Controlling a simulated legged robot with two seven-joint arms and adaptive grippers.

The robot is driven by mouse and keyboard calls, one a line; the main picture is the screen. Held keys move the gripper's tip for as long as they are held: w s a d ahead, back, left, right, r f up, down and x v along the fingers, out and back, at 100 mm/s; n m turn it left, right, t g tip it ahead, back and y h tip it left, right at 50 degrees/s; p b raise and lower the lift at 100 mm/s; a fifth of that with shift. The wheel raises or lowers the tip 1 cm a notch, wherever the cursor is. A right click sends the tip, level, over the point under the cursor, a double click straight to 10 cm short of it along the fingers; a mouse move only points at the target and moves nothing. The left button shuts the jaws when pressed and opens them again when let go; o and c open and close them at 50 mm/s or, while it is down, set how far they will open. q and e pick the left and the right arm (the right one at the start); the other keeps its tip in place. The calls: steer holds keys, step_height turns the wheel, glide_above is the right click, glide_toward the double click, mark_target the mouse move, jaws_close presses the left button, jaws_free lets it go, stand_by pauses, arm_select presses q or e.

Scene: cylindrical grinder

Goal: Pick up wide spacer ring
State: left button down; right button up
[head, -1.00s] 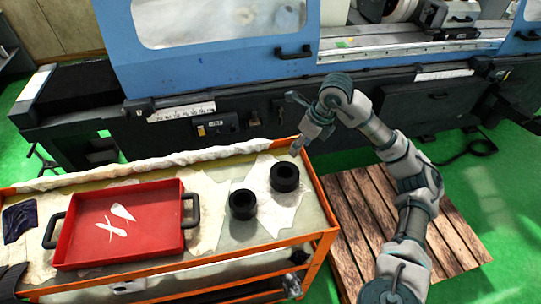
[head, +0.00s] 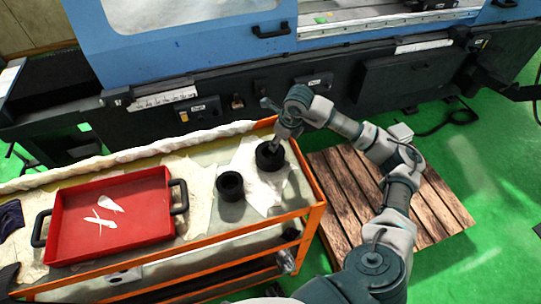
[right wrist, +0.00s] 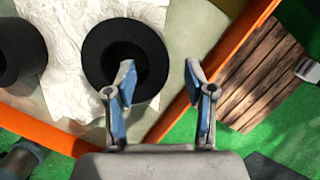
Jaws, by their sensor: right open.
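The wider of two black rings (head: 268,163) lies flat on pale paper at the right end of the orange-framed cart, and it also shows in the right wrist view (right wrist: 94,52). My right gripper (right wrist: 158,72) is open and empty above it. In the wrist view its left fingertip overlaps the ring's dark hole. Its right fingertip is outside the ring, to the right. In the head view the right gripper (head: 276,146) partly hides the ring's far edge. I cannot tell whether a finger touches the ring. My left gripper is not in view.
A narrower black ring (head: 230,187) stands just left of the wide one. A red tray (head: 150,225) with white pieces sits further left. The cart's orange rail (head: 313,190) runs close on the right. The blue grinder (head: 190,45) stands behind; a wooden pallet (head: 430,210) lies right.

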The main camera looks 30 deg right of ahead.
steer(key=x, duration=0.3)
steer(key=shift+w+f, duration=0.1)
steer(key=shift+f, duration=0.05)
jaws_close()
steer(key=shift+w+r, duration=0.1)
steer(key=shift+r, duration=0.15)
